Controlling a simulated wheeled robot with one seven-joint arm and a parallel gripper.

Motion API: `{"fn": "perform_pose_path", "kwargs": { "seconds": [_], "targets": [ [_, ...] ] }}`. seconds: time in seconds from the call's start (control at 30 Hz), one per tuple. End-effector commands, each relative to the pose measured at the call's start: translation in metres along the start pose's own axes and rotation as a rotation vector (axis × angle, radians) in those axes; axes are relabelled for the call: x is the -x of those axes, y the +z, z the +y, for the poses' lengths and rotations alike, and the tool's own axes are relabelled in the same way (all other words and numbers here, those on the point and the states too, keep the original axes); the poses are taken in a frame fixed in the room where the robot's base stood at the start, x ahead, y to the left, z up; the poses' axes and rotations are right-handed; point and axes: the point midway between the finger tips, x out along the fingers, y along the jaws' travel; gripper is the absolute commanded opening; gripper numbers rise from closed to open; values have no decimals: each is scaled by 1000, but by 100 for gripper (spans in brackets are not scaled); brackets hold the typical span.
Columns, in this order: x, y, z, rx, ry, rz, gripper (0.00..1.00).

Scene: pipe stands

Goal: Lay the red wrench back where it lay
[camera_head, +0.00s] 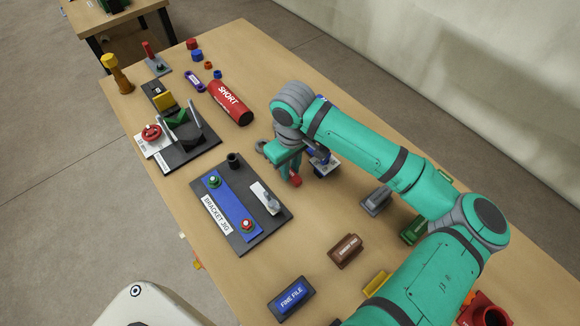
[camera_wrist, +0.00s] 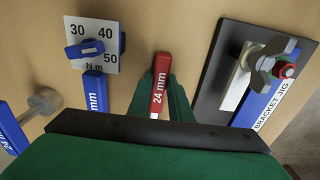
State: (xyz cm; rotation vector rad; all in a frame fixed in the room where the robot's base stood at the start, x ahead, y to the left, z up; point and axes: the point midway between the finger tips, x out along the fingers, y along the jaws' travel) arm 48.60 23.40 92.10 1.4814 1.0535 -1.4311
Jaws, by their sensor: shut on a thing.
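The red wrench (camera_wrist: 160,88), marked 24 mm, stands between the green fingers of my gripper (camera_wrist: 162,100) in the wrist view. My gripper is shut on it. In the head view my gripper (camera_head: 291,170) is over the middle of the table, and only a small red end of the wrench (camera_head: 295,181) shows below the fingers. The wrench's far part is hidden by my gripper. I cannot tell whether it touches the table. A blue wrench (camera_wrist: 96,92) marked mm is left of it in the wrist view, and another blue piece (camera_wrist: 10,130) is farther left.
A torque card (camera_wrist: 90,45) with a blue knob is close to my gripper; it also shows in the head view (camera_head: 326,168). The bracket jig (camera_head: 247,238) is left of my gripper. A red SHORT cylinder (camera_head: 230,103) lies beyond. Labelled blocks, including FINE FILE (camera_head: 291,299), stand nearer.

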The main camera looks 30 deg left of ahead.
Motion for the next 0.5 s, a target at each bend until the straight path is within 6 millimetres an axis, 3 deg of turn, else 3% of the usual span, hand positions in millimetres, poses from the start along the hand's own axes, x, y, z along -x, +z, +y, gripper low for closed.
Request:
{"fn": "perform_pose_path", "kwargs": {
  "seconds": [0.2,0.23,0.3,0.5],
  "targets": [
    [-4,0,0,0,0,0,0],
    [-4,0,0,0,0,1,25],
    [-3,0,0,0,0,1,40],
    [-3,0,0,0,0,0,40]
  ]
}}
